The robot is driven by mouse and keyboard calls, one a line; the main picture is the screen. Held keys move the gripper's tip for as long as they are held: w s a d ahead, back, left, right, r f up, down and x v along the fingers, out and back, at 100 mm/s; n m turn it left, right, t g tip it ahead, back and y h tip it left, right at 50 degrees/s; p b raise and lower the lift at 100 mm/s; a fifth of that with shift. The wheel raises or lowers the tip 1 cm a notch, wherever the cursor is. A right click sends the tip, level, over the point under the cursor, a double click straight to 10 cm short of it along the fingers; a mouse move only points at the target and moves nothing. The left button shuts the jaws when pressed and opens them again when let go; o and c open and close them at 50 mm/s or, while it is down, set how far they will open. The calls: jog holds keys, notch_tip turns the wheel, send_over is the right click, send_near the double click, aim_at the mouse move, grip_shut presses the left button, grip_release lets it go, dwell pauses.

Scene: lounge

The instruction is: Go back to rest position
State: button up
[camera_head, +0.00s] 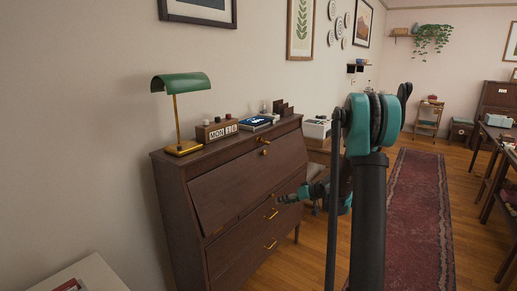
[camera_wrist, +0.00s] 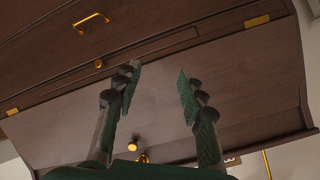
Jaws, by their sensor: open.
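My gripper (camera_head: 291,198) is in front of the dark brown desk (camera_head: 168,205), near its slanted front panel (camera_head: 245,178). In the wrist view my gripper (camera_wrist: 157,80) has its two green-padded fingers spread apart, with nothing between them. The slanted panel (camera_wrist: 155,115) fills the view behind the fingers, and its gold knob (camera_wrist: 132,146) shows low between them. The panel looks shut or nearly so. In the head view, my arm stands upright in the foreground and hides part of the room behind it.
A drawer handle (camera_wrist: 91,22) shows in the wrist view. A red rug (camera_head: 416,215) lies on open floor at right. Dark tables (camera_head: 492,170) stand beyond it.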

jog(key=s+d+m+h, duration=0.1)
jog(key=s+d+h, duration=0.1)
jog(key=s, duration=1)
jog(key=s+d+f+m+g+h, duration=0.1)
jog(key=s+d+m+h, duration=0.1)
jog(key=s, duration=1.1)
jog(key=s+d+m+g+h, duration=0.1)
jog(key=s+d+h, duration=0.2)
jog(key=s, duration=0.9)
jog(key=shift+s+d+f+h, duration=0.15)
jog(key=shift+s+f+h, duration=0.2)
jog(key=shift+h, duration=0.75)
